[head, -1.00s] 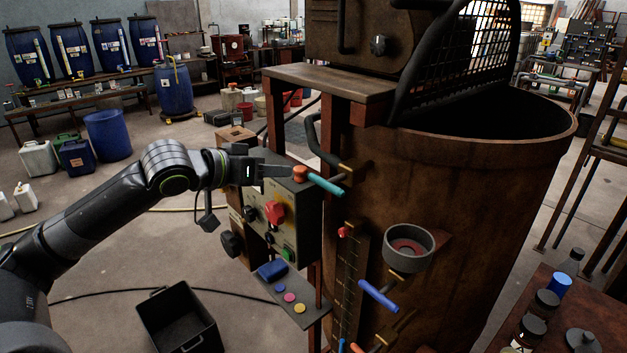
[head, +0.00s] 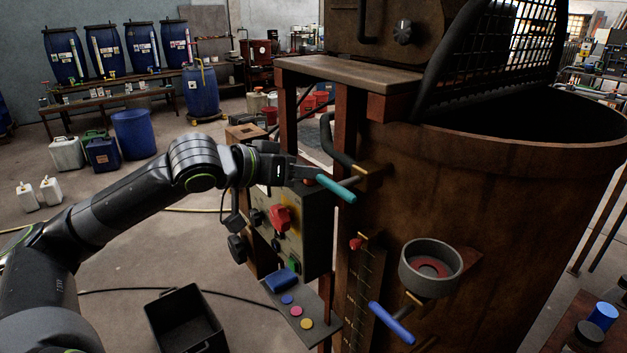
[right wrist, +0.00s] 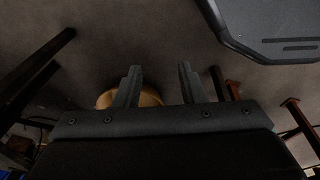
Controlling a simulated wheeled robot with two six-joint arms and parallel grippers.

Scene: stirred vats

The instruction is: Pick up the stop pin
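I cannot tell for certain which part is the stop pin. A small orange piece (head: 308,182) shows by the near end of the teal handle (head: 336,188) on the rusty vat's (head: 450,190) side. A red-headed piece (head: 356,244) sits at the top of the upright marked strip, lower down. My left gripper (head: 314,173) is at the orange piece, beside the teal handle, and partly covers it. Its finger gap is not clear, nor whether it touches. My right gripper (right wrist: 158,82) is open, with nothing between its fingers, above the floor.
A control box with a red knob (head: 280,217) stands just below my left gripper. A black curved handle (head: 333,140) and a wooden-topped stand (head: 345,72) are close behind. A grey cup (head: 430,268) and a blue handle (head: 391,323) stick out lower. A black bin (head: 184,320) stands on the floor.

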